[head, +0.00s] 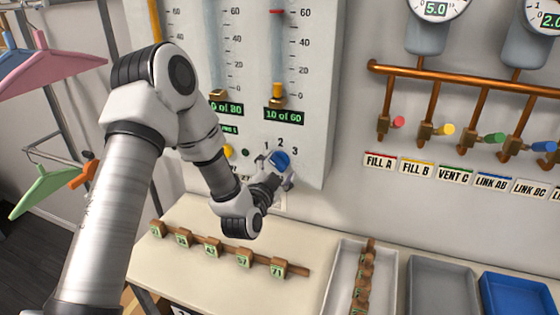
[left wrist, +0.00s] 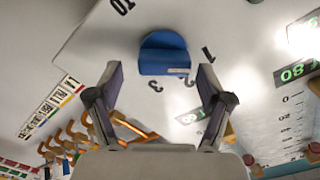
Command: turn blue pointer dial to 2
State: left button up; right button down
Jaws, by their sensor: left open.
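The blue pointer dial (head: 281,159) sits low on the white panel (head: 303,125), with 1, 2 and 3 printed around its upper side. The dial also shows in the left wrist view (left wrist: 163,55), with a pale mark on its edge on the side near the 2; its exact setting is hard to tell. My left gripper (head: 275,178) is just below and in front of the dial. In the left wrist view its two fingers (left wrist: 161,77) are spread, with the dial ahead between their tips and a gap on both sides. My right gripper is not in view.
Above the dial are vertical scales with a green readout (head: 284,115). A yellow knob (head: 228,150) is to the left. Copper pipes (head: 450,80) with coloured valves are on the right wall. Below stands a table (head: 190,272) with a tagged rail, and trays (head: 443,285) to its right.

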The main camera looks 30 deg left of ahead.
pick_arm(q)
jog(key=shift+w+a, duration=0.2)
jog(key=shift+w, duration=0.1)
jog(key=shift+a+f, duration=0.1)
jog(key=shift+a, duration=0.2)
jog(key=shift+d, duration=0.15)
jog(key=c, duration=1.2)
jog(key=shift+o, duration=0.2)
jog(key=m+p, duration=0.1)
jog(key=m, duration=0.4)
jog(key=shift+m+p, duration=0.8)
jog(key=shift+m, duration=1.6)
jog(key=o, duration=1.2)
jog(key=shift+d+f, duration=0.1)
jog(key=shift+c, duration=0.2)
